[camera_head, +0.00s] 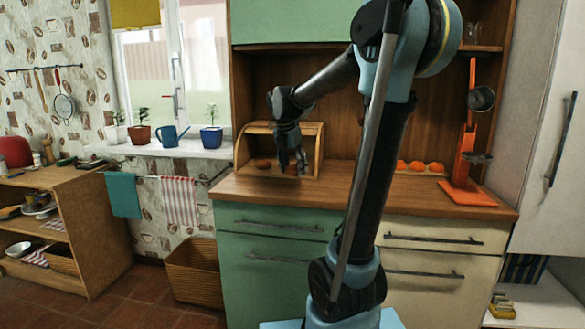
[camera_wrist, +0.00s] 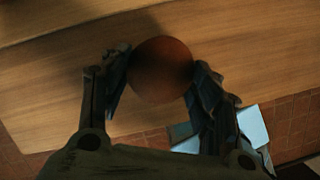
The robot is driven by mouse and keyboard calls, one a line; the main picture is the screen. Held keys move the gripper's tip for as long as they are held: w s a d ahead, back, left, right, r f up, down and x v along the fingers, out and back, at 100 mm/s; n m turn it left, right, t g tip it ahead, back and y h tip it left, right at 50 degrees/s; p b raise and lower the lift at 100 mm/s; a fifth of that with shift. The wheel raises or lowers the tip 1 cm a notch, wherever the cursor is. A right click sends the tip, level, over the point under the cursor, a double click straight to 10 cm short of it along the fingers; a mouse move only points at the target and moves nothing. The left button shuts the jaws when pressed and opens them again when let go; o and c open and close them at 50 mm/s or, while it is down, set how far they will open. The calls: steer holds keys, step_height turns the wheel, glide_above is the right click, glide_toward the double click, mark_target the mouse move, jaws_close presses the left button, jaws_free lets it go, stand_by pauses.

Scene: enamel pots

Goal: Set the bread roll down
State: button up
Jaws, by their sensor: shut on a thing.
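The bread roll (camera_wrist: 160,70) is a round brown ball in the wrist view, held between the two dark fingers of my gripper (camera_head: 292,170). Behind it is the wooden worktop (camera_wrist: 60,75). In the head view my gripper points down in front of the open wooden bread box (camera_head: 318,150); the held roll is mostly hidden by the fingers there. I cannot tell whether the roll touches the worktop. Another brown roll (camera_head: 262,163) lies inside the box, to the left of my gripper.
Several orange round things (camera_head: 418,166) sit at the back of the worktop, right of my arm. An orange stand (camera_head: 467,190) with hanging utensils is at the right end. The worktop in front of the box is clear. A windowsill (camera_head: 170,149) holds pots and a blue watering can (camera_head: 168,136).

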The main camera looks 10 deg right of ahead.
steer(key=w+d, duration=0.1)
steer(key=w, duration=0.4)
steer(key=w+d, duration=0.2)
steer(key=w, duration=0.3)
steer(key=w+d, duration=0.2)
steer(key=w, duration=0.3)
steer(key=shift+w, duration=0.1)
steer(key=shift+f, duration=1.8)
steer(key=o, duration=1.1)
steer(key=v, duration=1.2)
steer(key=shift+w+r, duration=0.1)
steer(key=shift+w, duration=0.05)
